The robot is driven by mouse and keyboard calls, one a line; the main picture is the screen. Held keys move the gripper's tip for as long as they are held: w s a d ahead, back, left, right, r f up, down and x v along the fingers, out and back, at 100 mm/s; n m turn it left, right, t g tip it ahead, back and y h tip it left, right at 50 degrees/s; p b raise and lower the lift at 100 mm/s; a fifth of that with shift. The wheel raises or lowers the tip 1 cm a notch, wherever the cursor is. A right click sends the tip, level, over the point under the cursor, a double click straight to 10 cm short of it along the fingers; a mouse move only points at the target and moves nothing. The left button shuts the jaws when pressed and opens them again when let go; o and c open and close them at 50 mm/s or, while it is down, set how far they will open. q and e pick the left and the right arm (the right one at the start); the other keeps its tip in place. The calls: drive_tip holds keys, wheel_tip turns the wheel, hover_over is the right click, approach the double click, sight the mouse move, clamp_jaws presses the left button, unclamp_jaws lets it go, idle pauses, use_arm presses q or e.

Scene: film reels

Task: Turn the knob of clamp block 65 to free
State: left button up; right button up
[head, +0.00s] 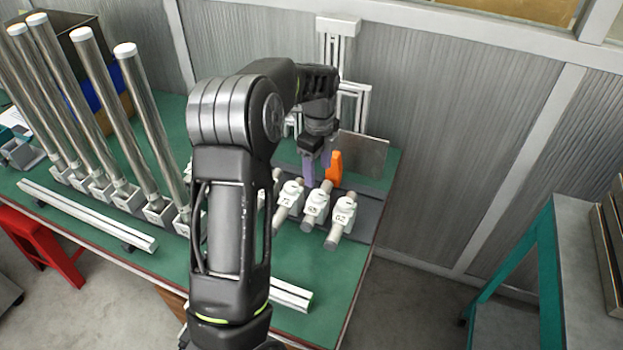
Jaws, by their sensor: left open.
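Several white clamp blocks with short grey cylinders stand in a row at the right end of the green table. The middle of the three right-hand ones, the clamp block (315,206), has a small label that seems to read 65. An orange upright part (335,167) stands just behind it; I cannot tell whether it is the knob. My left gripper (317,172) points down with purple fingers, open, behind the block and beside the orange part. I cannot tell whether it touches anything. My left arm hides the blocks further left. My right gripper is not in view.
Tall metal tubes with white caps (125,50) stand in blocks on the left. A long metal rail (85,213) lies in front of them. A grey plate (361,153) and an aluminium frame (352,95) stand behind the gripper. The table's right edge is close.

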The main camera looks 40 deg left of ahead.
sight(318, 194)
use_arm(q)
drive_tip(key=shift+s+d+r, duration=0.1)
drive_tip(key=shift+s+d, duration=0.05)
drive_tip(key=shift+d, duration=0.1)
drive_tip(key=shift+a+f, duration=0.1)
drive_tip(key=shift+f, duration=0.45)
wheel_tip(318, 194, down, 7)
drive_tip(key=shift+r+p, duration=0.1)
drive_tip(key=shift+p, duration=0.7)
drive_tip(key=shift+c, duration=0.2)
clamp_jaws()
